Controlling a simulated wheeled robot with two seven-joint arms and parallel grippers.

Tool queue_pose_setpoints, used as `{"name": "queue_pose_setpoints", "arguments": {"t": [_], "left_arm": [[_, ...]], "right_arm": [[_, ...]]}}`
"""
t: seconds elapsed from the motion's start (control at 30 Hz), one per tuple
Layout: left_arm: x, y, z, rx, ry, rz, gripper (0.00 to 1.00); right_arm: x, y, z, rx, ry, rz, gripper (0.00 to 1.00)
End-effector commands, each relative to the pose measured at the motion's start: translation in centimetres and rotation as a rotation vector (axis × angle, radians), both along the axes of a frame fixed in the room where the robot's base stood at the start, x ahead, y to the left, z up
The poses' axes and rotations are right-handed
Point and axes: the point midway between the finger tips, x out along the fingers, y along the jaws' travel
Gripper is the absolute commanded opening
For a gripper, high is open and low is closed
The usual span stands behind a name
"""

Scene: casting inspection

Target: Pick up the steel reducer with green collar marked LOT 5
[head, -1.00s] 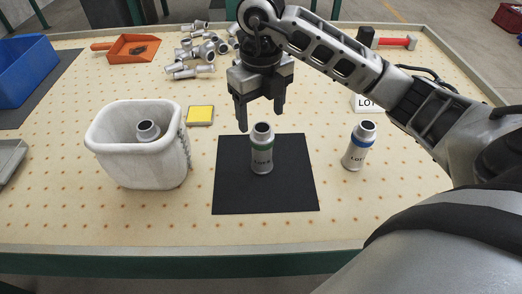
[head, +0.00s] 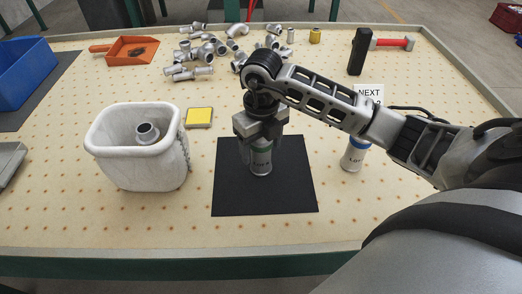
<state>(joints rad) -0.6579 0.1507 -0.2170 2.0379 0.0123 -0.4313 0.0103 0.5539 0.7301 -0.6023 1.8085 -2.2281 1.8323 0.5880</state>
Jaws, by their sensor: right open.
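The steel reducer with the green collar (head: 260,160) stands upright on the black mat (head: 240,198). Its marking starts with LOT, but the digit is too small to read surely. My right gripper (head: 259,144) is over it, pointing down, with its open fingers around the upper part of the reducer. The gripper hides the reducer's top. A second steel reducer with a blue collar (head: 352,157) stands upright to the right of the mat, partly behind my right arm. My left gripper is not in view.
A white bin (head: 128,173) with a steel fitting (head: 147,133) inside stands left of the mat. Several loose fittings (head: 205,50), a sign reading NEXT (head: 369,92) and a hammer (head: 392,43) are farther back. The table's front is clear.

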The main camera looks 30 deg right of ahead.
Motion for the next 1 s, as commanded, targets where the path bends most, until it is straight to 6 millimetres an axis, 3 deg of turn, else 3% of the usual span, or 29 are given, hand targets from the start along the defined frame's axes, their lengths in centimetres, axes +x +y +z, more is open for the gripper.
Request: {"name": "queue_pose_setpoints", "arguments": {"t": [0.03,0.23,0.27,0.67,0.8,1.0], "left_arm": [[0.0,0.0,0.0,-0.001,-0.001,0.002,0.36],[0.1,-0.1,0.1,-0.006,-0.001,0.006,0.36],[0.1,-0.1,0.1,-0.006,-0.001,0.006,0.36],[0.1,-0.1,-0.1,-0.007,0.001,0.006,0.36],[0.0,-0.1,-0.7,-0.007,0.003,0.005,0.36],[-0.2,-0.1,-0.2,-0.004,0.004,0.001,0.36]], "right_arm": [[0.0,0.0,0.0,0.000,0.000,0.000,0.65],[0.0,0.0,0.0,0.000,0.000,0.000,0.10],[0.1,0.0,0.2,0.001,-0.003,0.000,0.08],[0.2,0.0,1.1,0.001,-0.007,-0.001,0.08],[0.2,0.0,3.3,0.000,-0.010,-0.001,0.08],[-2.8,2.4,8.0,-0.001,-0.012,0.006,0.08]]}}
